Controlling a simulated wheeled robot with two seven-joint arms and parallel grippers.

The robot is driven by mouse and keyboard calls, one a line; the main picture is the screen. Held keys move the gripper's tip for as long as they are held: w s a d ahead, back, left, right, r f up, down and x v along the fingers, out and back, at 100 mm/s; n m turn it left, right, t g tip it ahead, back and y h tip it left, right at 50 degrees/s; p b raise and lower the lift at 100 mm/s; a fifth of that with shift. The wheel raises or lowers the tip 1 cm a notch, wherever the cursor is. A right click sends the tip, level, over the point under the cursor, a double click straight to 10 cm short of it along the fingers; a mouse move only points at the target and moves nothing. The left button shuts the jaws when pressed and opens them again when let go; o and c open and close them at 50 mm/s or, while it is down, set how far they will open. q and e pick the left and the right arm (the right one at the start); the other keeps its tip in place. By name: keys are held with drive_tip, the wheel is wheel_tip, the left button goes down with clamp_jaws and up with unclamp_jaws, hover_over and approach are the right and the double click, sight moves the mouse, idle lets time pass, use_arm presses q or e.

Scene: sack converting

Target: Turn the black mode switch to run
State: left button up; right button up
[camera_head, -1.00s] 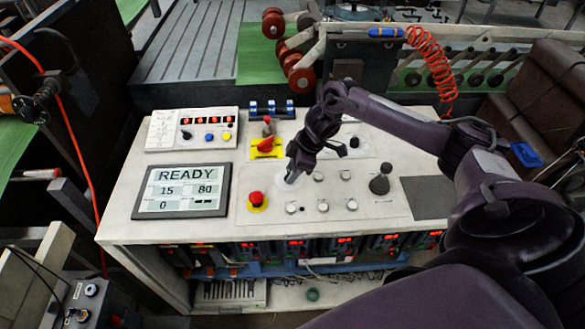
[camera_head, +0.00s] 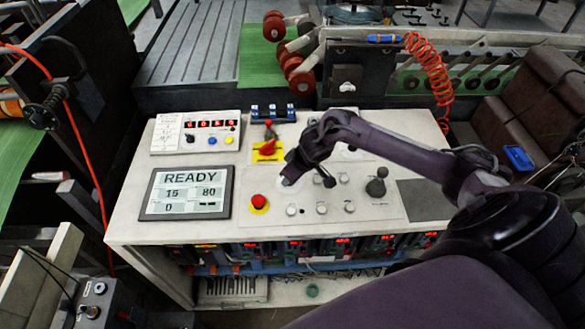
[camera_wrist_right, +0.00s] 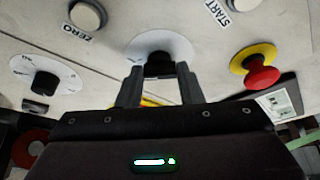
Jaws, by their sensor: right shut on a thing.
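The black mode switch (camera_wrist_right: 159,68) is a dark knob on a round white dial plate (camera_wrist_right: 150,45) in the right wrist view. My right gripper (camera_wrist_right: 159,82) has one finger on each side of the knob and is shut on it. In the head view this gripper (camera_head: 288,180) points down at the console panel, and it hides the knob. The dial's markings are too small to read, so I cannot tell the switch position. The display (camera_head: 186,192) reads READY, with 15, 80 and 0. My left gripper is not in view.
A red emergency button (camera_head: 259,202) on a yellow base is left of my gripper. White push buttons (camera_head: 321,209) lie in front. A dark knobbed lever (camera_head: 377,186) stands to the right.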

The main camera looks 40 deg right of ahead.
drive_tip(key=shift+w+r+m, duration=0.1)
drive_tip(key=shift+w+m, duration=0.05)
drive_tip(key=shift+m, duration=0.25)
drive_tip(key=o, duration=1)
drive_tip(key=b+v, duration=0.1)
drive_tip(key=v, duration=0.6)
drive_tip(key=shift+s+a+r, duration=0.1)
drive_tip(key=shift+s+r, duration=0.15)
drive_tip(key=shift+r, duration=0.05)
